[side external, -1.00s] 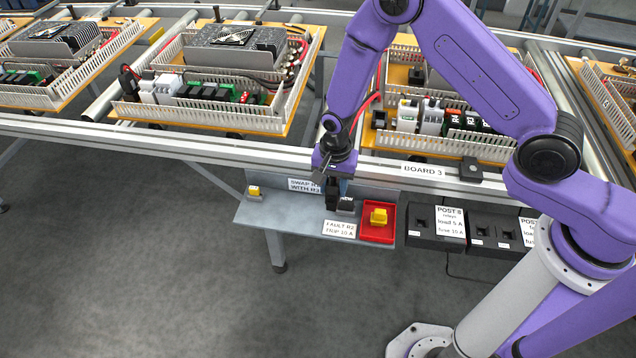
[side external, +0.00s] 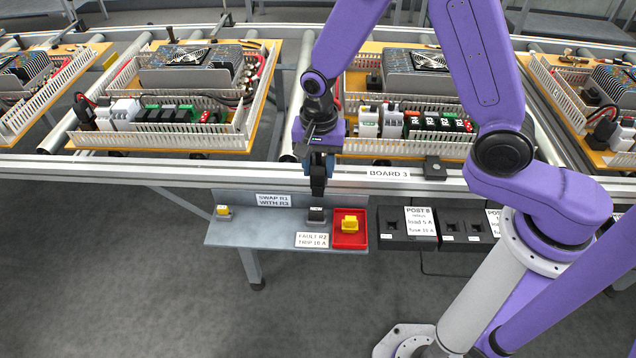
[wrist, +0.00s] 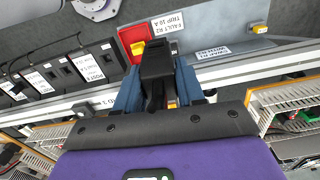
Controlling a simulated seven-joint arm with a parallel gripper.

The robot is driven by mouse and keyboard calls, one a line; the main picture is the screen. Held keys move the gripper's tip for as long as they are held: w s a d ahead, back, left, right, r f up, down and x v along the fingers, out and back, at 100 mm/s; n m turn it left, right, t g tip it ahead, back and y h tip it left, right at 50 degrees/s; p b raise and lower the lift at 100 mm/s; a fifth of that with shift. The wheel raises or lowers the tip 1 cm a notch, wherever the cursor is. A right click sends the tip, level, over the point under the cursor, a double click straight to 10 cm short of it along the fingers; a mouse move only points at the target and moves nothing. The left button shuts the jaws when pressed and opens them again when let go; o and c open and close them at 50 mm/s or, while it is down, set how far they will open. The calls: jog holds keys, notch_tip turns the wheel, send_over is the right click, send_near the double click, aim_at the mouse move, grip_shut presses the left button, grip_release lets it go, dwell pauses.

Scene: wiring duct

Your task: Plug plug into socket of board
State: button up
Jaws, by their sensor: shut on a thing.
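My gripper (side external: 318,172) is shut on a black block, which I take to be the plug (side external: 317,188). It holds the block upright above the shelf, close over a small dark holder (side external: 316,214); whether they touch is unclear. In the wrist view the black plug (wrist: 155,62) sits between the blue fingers of my gripper (wrist: 156,85). I cannot tell which socket there is empty.
The grey shelf (side external: 275,236) carries a red tray (side external: 349,241) with a yellow part (side external: 350,223) and another yellow part (side external: 223,211) at left. Black POST 8 boxes (side external: 408,225) stand right of it. The metal rail (side external: 235,176) runs between shelf and boards.

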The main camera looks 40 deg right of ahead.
notch_tip(320, 180, up, 6)
jog(key=shift+f, duration=0.1)
jog(key=w+d, duration=1)
jog(key=d, duration=0.3)
jog(key=w+d, duration=0.9)
jog(key=d, duration=0.4)
jog(key=shift+n, duration=0.4)
jog(key=f, duration=0.5)
jog(key=shift+w+d+f, duration=0.2)
jog(key=shift+d, duration=0.2)
jog(key=shift+f, duration=2.9)
jog(key=shift+f, duration=1.45)
